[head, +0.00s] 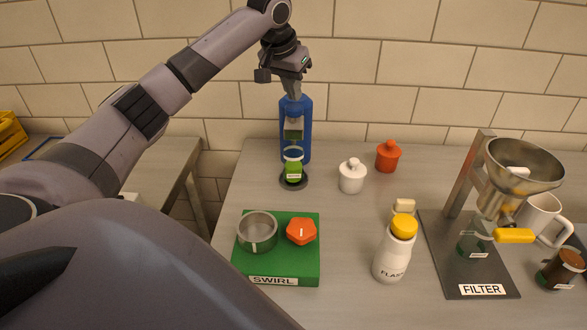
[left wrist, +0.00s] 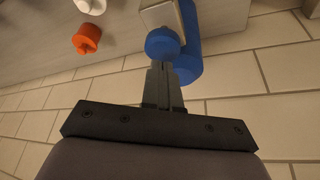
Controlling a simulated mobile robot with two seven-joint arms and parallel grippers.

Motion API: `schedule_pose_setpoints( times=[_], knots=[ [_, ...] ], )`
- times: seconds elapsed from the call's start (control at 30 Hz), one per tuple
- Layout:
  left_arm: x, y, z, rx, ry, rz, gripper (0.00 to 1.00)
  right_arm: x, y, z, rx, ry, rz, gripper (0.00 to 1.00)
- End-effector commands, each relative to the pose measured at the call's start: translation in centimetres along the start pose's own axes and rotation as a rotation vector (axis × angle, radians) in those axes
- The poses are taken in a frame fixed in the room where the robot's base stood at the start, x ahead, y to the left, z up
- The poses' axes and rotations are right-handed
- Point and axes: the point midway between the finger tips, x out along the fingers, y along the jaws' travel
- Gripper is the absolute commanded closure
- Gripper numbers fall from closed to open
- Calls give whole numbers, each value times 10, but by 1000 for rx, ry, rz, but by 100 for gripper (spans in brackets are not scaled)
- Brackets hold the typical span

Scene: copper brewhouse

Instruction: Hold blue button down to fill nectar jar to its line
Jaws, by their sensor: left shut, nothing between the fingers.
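A blue dispenser (head: 304,128) stands against the tiled wall at the back of the counter. Its round blue button shows in the left wrist view (left wrist: 161,43). My left gripper (head: 293,95) is shut and empty, pointing down at the top of the dispenser. In the left wrist view its fingertips (left wrist: 165,66) meet the near edge of the button; I cannot tell whether they press it. The nectar jar (head: 293,171) stands on a dark round base below the dispenser, with green contents and a pale label. Its fill line is too small to make out. My right gripper is out of view.
A white lidded pot (head: 352,176) and an orange one (head: 388,156) stand right of the jar. The green SWIRL board (head: 296,266), a white flask (head: 394,256) and the FILTER stand (head: 448,262) with its metal funnel (head: 523,167) are nearer the front.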

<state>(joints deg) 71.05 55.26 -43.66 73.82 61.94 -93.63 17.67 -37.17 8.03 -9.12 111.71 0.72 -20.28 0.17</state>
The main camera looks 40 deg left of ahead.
Motion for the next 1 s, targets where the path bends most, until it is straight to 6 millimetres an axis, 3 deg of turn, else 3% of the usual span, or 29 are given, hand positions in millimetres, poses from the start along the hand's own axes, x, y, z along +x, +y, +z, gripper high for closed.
schedule_pose_setpoints(
  times=[0.67,1.0],
  knots=[
    [22,0,10,0,-3,-1,100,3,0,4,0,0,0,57],
    [22,0,10,0,-3,-1,100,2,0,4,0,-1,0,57]
  ],
)
